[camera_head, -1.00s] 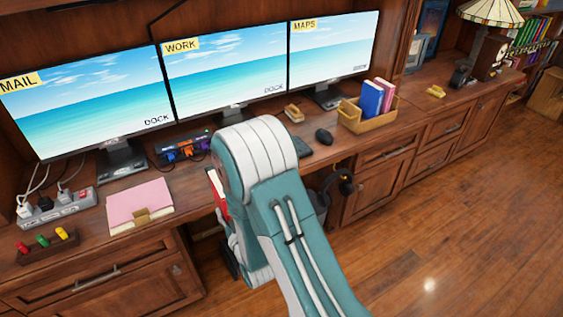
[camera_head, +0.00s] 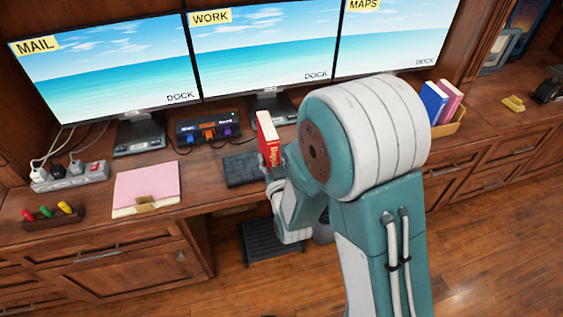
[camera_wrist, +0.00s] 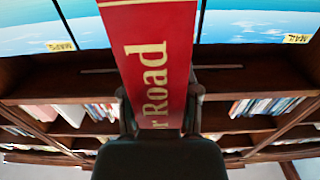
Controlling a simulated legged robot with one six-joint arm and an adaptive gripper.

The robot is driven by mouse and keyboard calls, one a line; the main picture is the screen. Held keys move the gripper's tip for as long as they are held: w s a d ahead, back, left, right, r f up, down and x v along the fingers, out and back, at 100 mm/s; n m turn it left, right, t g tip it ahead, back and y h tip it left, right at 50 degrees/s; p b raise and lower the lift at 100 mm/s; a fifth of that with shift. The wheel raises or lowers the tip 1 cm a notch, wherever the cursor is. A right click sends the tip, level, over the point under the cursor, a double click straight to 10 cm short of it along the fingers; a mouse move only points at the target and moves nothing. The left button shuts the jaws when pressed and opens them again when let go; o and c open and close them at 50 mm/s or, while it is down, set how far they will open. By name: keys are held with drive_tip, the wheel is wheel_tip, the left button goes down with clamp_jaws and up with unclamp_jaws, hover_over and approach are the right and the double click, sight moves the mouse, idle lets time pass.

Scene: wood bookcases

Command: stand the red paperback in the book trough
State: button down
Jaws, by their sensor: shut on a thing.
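The red paperback (camera_head: 267,137) is upright above the desk near the keyboard, its spine lettering facing the head camera. My gripper (camera_head: 276,166) is shut on its lower part, mostly hidden behind my arm in the head view. In the wrist view the red paperback (camera_wrist: 155,60) stands between the dark fingers of my gripper (camera_wrist: 160,112), with "Road" readable on it. The book trough (camera_head: 455,124) is a wooden tray at the right of the desk, partly hidden by my arm. A blue book (camera_head: 433,101) and a pink book (camera_head: 450,100) stand in it.
Three monitors (camera_head: 260,50) line the back of the desk. A keyboard (camera_head: 243,168), a dock with coloured plugs (camera_head: 208,129), a pink folder (camera_head: 147,187), a power strip (camera_head: 70,175) and a small rack (camera_head: 48,216) lie on the desk. A yellow item (camera_head: 513,103) lies further right.

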drive_tip(key=w+f, duration=0.3)
drive_tip(key=w+d+f, duration=0.1)
drive_tip(key=w+f, duration=0.2)
drive_tip(key=f, duration=0.1)
drive_tip(key=w+d+f, duration=0.1)
drive_tip(key=w+f, duration=0.3)
drive_tip(key=shift+d, duration=0.2)
drive_tip(key=shift+a+f, duration=0.1)
drive_tip(key=shift+c, duration=1.6)
unclamp_jaws()
drive_tip(key=shift+a, duration=0.3)
